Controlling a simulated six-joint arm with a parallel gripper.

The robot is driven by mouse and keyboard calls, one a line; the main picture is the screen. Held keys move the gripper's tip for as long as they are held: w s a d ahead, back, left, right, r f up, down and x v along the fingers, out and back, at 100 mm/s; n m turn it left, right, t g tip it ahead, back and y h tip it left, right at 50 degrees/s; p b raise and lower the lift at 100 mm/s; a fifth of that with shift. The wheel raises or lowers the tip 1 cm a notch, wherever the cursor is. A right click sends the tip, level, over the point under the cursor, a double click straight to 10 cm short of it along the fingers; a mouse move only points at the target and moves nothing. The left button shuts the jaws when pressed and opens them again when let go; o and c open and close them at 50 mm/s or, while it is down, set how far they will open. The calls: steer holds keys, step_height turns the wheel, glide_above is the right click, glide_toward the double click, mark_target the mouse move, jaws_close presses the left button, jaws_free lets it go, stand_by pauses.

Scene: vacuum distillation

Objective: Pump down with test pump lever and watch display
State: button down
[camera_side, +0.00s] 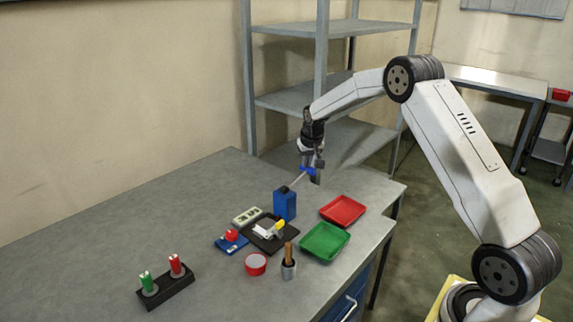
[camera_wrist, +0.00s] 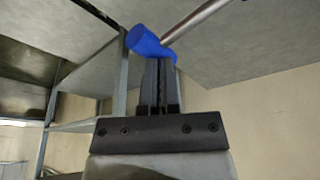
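The blue test pump (camera_side: 285,204) stands upright on the grey bench. Its thin metal lever (camera_side: 297,181) slants up to the right and ends in a blue handle (camera_side: 307,170). My gripper (camera_side: 316,177) is at this handle, above and right of the pump body. In the wrist view the blue handle (camera_wrist: 150,42) crosses in front of the fingertips, with the metal rod (camera_wrist: 205,18) running up to the right. The fingers (camera_wrist: 161,72) are close together, and their tips are hidden by the handle. A grey display block (camera_side: 247,216) lies left of the pump; its reading is too small to see.
A red tray (camera_side: 343,211) and a green tray (camera_side: 325,242) are right of the pump. A black tray (camera_side: 268,240), red tape roll (camera_side: 256,264), cup with a wooden-handled tool (camera_side: 289,269) and black stand (camera_side: 178,289) sit in front. The bench's left side is clear.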

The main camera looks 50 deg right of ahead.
steer(key=shift+f, duration=3.15)
steer(key=shift+r, duration=4.25)
steer(key=shift+f, duration=0.1)
steer(key=shift+f, duration=4.15)
steer(key=shift+r, duration=4.25)
steer(key=shift+r, duration=3)
